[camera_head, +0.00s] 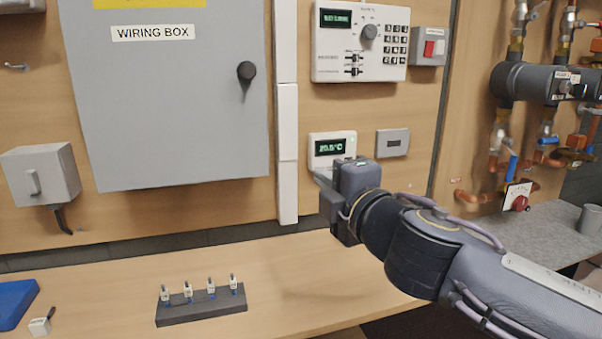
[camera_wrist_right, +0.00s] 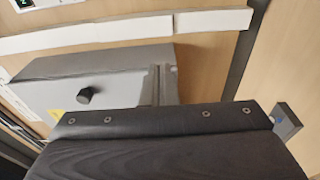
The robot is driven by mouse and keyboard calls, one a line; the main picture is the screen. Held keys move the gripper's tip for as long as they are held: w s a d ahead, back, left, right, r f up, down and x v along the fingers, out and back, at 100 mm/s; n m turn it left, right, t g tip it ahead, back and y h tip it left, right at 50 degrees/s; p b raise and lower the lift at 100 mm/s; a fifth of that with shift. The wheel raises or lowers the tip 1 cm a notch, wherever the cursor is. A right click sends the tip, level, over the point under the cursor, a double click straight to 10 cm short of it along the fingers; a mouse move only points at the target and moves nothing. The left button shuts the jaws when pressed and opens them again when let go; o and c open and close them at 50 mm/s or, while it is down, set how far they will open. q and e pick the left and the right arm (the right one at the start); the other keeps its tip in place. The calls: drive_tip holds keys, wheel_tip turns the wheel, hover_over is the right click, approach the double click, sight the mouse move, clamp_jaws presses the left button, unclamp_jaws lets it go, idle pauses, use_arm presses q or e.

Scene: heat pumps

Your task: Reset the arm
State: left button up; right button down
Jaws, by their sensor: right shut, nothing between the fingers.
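My right arm comes in from the lower right in the head view. Its gripper (camera_head: 324,178) is held up in front of the wall, just below the small thermostat display (camera_head: 331,147). The gripper points left and away from me. It is shut and holds nothing. In the right wrist view, a dark part of my own gripper fills the bottom. Beyond it the grey wiring box (camera_wrist_right: 125,85) with its black knob (camera_wrist_right: 88,95) shows turned on its side. My left gripper is not in view.
The wiring box (camera_head: 170,100) and a control panel (camera_head: 360,45) hang on the wooden wall. A dark block (camera_head: 200,312) with several small connectors stands on the bench (camera_head: 290,275). A blue tray (camera_head: 14,303) lies at left. Pipes and a dark cylinder (camera_head: 535,82) are at right.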

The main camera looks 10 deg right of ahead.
drive_tip(key=s+d+f+m+g+h, duration=0.2)
drive_tip(key=s+d+f+m, duration=0.25)
drive_tip(key=d+f, duration=0.2)
drive_tip(key=s+d+f+m+g+h, duration=0.2)
drive_tip(key=s+d+f+m+g, duration=0.1)
drive_tip(key=d+f+m, duration=0.4)
drive_tip(key=s+a+f+m+g+y, duration=0.2)
drive_tip(key=s+a+f+m+g, duration=0.1)
drive_tip(key=s+f+m, duration=0.45)
drive_tip(key=s+a+f+m+g+y, duration=0.2)
drive_tip(key=s+a+f+m+g, duration=0.15)
drive_tip(key=s+f, duration=0.6)
wheel_tip(320, 180, up, 15)
drive_tip(key=p, duration=1.5)
drive_tip(key=shift+w+d+h+p, duration=0.15)
drive_tip(key=shift+w+h+p, duration=0.15)
drive_tip(key=shift+w+p, duration=0.1)
